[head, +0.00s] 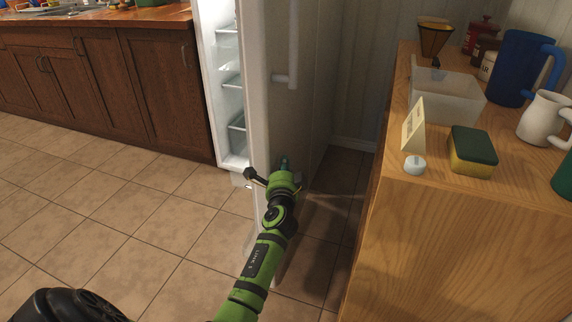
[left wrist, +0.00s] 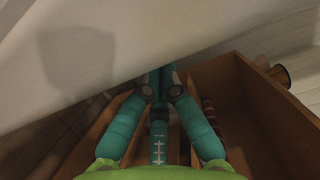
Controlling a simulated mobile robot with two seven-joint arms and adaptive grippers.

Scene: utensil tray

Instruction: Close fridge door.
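The white fridge door (head: 262,120) stands open in the head view, with its vertical handle (head: 293,45) on the face towards the wooden cabinet. Shelves (head: 229,85) show in the opening to its left. My left gripper (head: 283,162) is low beside the door, below the handle and not on it. In the left wrist view, its teal fingers (left wrist: 160,82) come together at the tips with nothing visible between them. The tips are close to a pale surface (left wrist: 110,50), which looks like the door; I cannot tell whether they touch it. My right gripper is out of view.
A wooden cabinet (head: 455,240) stands at the right, bearing a clear bin (head: 450,93), a blue pitcher (head: 515,70) and a sponge (head: 473,150). A narrow floor gap separates it from the door. Brown counters (head: 100,80) stand at left; the tiled floor (head: 120,220) before them is clear.

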